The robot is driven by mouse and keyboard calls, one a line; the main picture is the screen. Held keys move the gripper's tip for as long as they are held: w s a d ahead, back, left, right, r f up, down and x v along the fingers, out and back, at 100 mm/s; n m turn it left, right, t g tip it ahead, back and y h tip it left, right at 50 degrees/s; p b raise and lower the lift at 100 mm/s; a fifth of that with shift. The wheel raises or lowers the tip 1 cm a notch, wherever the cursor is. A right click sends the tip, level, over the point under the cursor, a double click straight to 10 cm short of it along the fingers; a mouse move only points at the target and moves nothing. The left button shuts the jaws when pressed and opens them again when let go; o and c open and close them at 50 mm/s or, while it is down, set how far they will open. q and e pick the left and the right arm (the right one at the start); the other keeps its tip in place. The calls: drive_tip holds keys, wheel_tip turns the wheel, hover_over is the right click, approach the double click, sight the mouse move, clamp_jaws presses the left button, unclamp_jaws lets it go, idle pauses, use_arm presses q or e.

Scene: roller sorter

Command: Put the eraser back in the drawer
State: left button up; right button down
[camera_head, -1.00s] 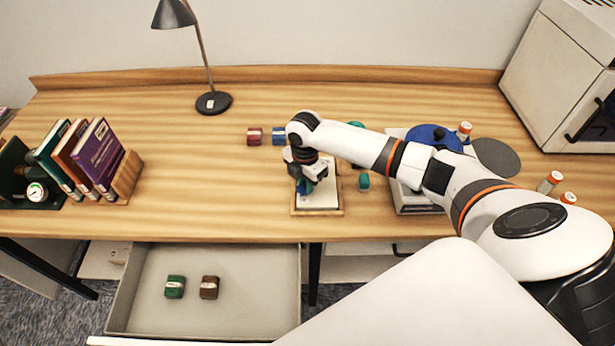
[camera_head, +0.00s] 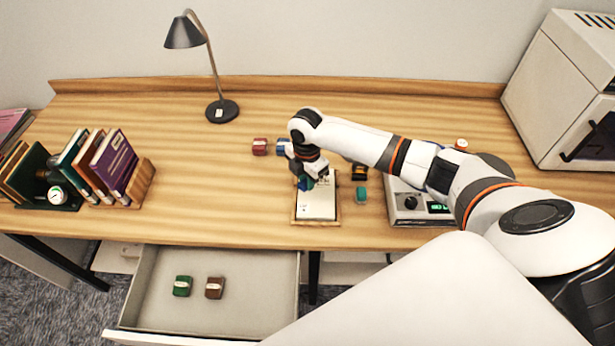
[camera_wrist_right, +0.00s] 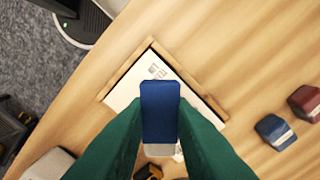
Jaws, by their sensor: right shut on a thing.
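My right gripper (camera_head: 305,183) is shut on the eraser, a blue block with a pale end, clearest in the wrist view (camera_wrist_right: 160,112) between the green fingers. It hangs above or over the back left part of a small wooden tray (camera_head: 316,222) holding a white pad; the exact height is hard to tell. The open drawer (camera_head: 240,317) is below the desk's front edge, to the left of the tray. It holds a green block (camera_head: 182,286) and a brown block (camera_head: 215,288) and has bare floor around them. My left gripper is not in view.
A red block (camera_head: 260,146) and another blue block (camera_head: 283,147) lie behind my gripper. A lamp (camera_head: 222,110) and books (camera_head: 115,165) stand left. The desk between books and tray is clear.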

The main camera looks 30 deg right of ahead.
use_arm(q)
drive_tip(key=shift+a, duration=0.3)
use_arm(e)
drive_tip(key=shift+a, duration=0.1)
